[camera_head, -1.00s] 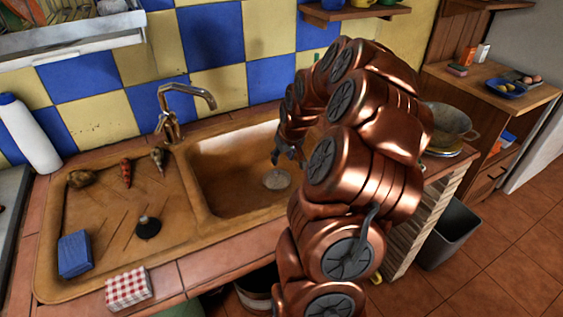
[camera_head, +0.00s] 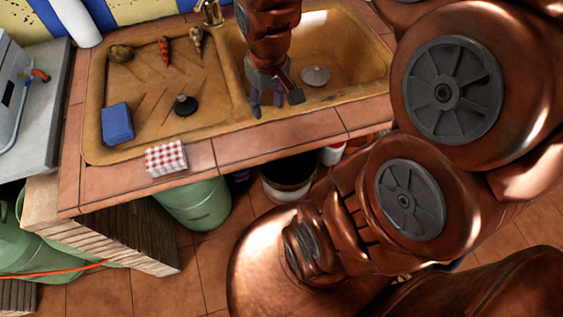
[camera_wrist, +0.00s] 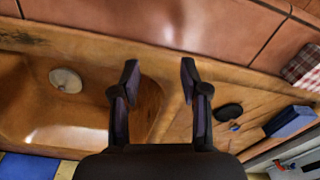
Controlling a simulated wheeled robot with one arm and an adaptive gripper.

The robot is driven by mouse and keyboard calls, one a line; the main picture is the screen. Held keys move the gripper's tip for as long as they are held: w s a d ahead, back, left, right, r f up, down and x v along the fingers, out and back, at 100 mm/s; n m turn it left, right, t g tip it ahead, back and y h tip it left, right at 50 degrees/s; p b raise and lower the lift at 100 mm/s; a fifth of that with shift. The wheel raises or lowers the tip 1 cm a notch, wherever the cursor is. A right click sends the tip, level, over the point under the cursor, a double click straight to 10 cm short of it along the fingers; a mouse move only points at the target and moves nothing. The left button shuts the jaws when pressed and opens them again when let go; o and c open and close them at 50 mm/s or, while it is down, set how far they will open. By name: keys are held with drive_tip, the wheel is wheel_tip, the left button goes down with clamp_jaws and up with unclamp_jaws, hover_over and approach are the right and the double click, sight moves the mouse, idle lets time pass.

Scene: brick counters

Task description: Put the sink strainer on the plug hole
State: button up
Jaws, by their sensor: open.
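The sink strainer (camera_head: 185,105), a black disc with an upright knob, sits on the drainboard left of the basin; it also shows in the wrist view (camera_wrist: 229,111). The plug hole (camera_head: 315,76) is a pale round disc on the basin floor, seen also in the wrist view (camera_wrist: 65,80). My gripper (camera_head: 275,100) is open and empty, pointing down near the front of the sink between basin and drainboard. It is right of the strainer and left of the plug hole. Its two spread fingers (camera_wrist: 160,69) touch nothing that I can see.
A blue sponge (camera_head: 117,124) lies left of the strainer. Several small items, including a red one (camera_head: 164,50), lie at the drainboard's back. The tap (camera_head: 212,12) stands behind. The drainboard around the strainer is mostly clear.

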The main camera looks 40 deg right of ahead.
drive_tip(key=s+a+g, duration=0.1)
drive_tip(key=s+a, duration=0.2)
drive_tip(key=s, duration=0.4)
drive_tip(key=s+a+g, duration=0.1)
drive_tip(key=s+a, duration=0.3)
drive_tip(key=s, duration=0.3)
drive_tip(key=shift+s+a+r+n, duration=0.15)
drive_tip(key=shift+s+r+n, duration=0.15)
drive_tip(key=shift+r, duration=0.15)
wheel_tip(320, 180, up, 7)
drive_tip(key=p, duration=0.7)
